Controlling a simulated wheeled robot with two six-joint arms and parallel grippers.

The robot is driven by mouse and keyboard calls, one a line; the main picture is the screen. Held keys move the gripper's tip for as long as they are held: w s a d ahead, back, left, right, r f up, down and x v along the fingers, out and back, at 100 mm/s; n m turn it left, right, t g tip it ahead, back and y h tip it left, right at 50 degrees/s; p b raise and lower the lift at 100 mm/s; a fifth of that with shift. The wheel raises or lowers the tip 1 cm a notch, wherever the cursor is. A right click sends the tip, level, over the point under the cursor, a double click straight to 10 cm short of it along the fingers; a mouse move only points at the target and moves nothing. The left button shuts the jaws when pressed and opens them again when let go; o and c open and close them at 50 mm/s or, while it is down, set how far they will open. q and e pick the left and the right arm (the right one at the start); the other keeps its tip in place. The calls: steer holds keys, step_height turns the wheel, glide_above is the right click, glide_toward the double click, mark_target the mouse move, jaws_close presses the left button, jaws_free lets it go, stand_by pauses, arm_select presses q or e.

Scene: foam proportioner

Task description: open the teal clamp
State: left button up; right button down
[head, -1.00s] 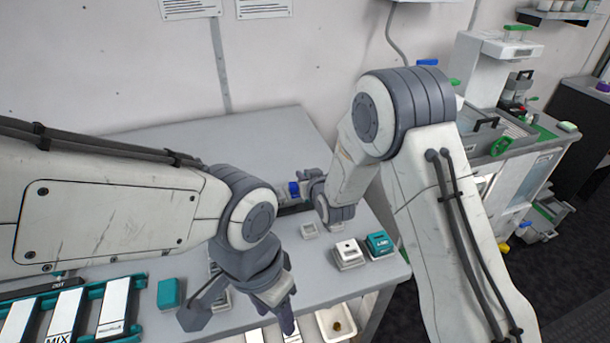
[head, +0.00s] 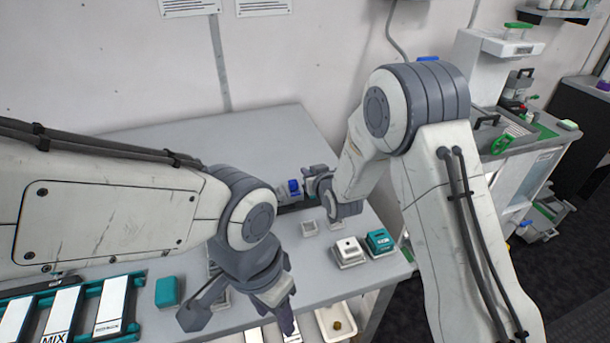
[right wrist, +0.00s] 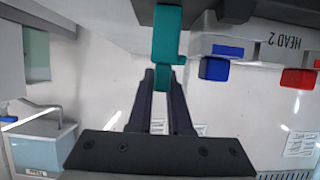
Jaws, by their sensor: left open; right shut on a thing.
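The teal clamp (right wrist: 166,38) shows at the top centre of the right wrist view, its narrow lower part reaching down to the fingertips. My right gripper (right wrist: 163,82) is shut on this lower part. In the head view my right gripper (head: 307,180) is beside a blue-marked part at the back of the bench, and I cannot make out the clamp there. My left gripper (head: 238,312) is open over the front of the bench, fingers pointing down, well away from the clamp.
A blue-tabbed block (right wrist: 215,68) and a red-tabbed block (right wrist: 298,77) are right of the clamp. On the bench (head: 170,140) are a white block (head: 348,250), a teal-and-white block (head: 379,242) and a teal block (head: 167,291). A rack of white panels (head: 63,315) lies front left.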

steer(key=shift+d, duration=0.25)
steer(key=c, duration=0.8)
jaws_free()
steer(key=shift+w+d, duration=0.1)
steer(key=shift+d, duration=0.05)
steer(key=shift+c, duration=0.2)
steer(key=shift+s+r, duration=0.1)
steer(key=shift+s, duration=0.2)
steer(key=b+v, duration=0.1)
steer(key=v, duration=0.9)
steer(key=shift+b, duration=0.4)
